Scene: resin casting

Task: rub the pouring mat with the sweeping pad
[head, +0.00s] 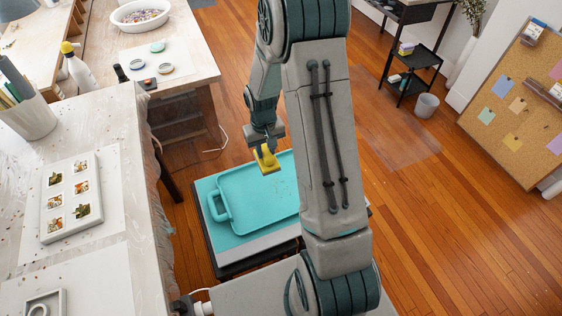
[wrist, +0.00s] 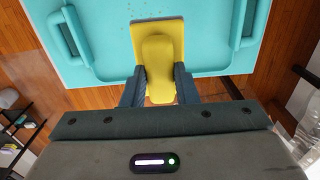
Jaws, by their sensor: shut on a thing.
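The sweeping pad (head: 266,160) is yellow, with a rounded grip on a flat rectangular base. My gripper (head: 262,146) is shut on its grip; the wrist view also shows the pad (wrist: 158,38) between the fingers (wrist: 160,88). The pad is over the far left edge of a teal tray with handles (head: 232,187); I cannot tell whether it touches. Small specks show on the tray surface in both views. No thing is clearly the pouring mat; pale flat sheets lie on the left bench (head: 112,165) and back table (head: 175,52). My arm hides the tray's right part.
On the left bench are a white tray of small pictured squares (head: 72,196) and a cup of tools (head: 25,110). A white bowl (head: 140,14) and small jars stand on the back table. A bin (head: 427,105) and shelf stand right. Wooden floor is clear there.

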